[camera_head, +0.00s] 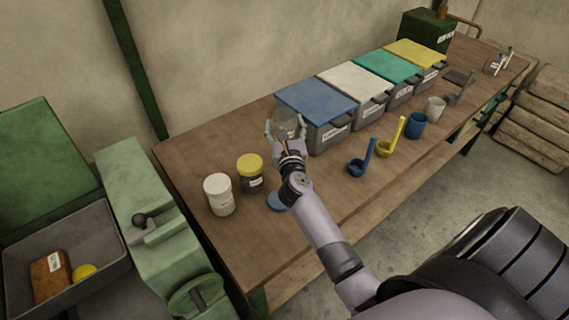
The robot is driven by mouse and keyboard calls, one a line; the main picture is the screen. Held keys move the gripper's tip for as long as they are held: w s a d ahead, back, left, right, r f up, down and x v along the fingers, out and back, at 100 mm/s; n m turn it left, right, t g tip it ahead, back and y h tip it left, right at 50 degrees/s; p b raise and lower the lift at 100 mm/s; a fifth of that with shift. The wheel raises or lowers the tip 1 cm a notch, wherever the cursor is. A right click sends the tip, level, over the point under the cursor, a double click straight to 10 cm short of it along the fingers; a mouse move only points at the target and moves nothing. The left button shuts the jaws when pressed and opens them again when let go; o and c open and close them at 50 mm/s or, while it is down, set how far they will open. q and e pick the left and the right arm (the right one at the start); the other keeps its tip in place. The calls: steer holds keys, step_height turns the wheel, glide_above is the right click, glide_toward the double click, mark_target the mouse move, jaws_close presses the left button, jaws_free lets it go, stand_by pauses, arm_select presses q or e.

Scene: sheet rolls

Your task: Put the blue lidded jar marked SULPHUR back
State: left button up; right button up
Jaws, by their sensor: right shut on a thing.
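My right gripper (287,135) is shut on a greyish jar-like thing (287,120), near the front left corner of the blue-lidded bin. Its lid colour and any label cannot be made out. A flat blue disc (277,202) lies on the bench below my right forearm, partly hidden by it; whether it is a lid or a marker cannot be told. To its left stand a white-lidded jar (220,198) and a yellow-lidded jar (250,177). No SULPHUR marking can be read. My left gripper is not in view.
Bins with blue (315,98), white (352,82), green (388,67) and yellow (415,52) lids line the back of the wooden bench (210,145). A blue scoop (362,162), yellow scoop (390,143), blue cup (416,126) and pale cup (435,107) stand in front.

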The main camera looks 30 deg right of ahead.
step_height(320, 180, down, 12)
steer(key=b, duration=0.5)
steer(key=shift+r+b, duration=0.25)
steer(key=shift+b, duration=0.1)
steer(key=shift+f, duration=0.35)
steer(key=shift+f+b, duration=0.2)
steer(key=shift+b, duration=0.1)
steer(key=o, duration=1.1)
steer(key=shift+r, duration=0.1)
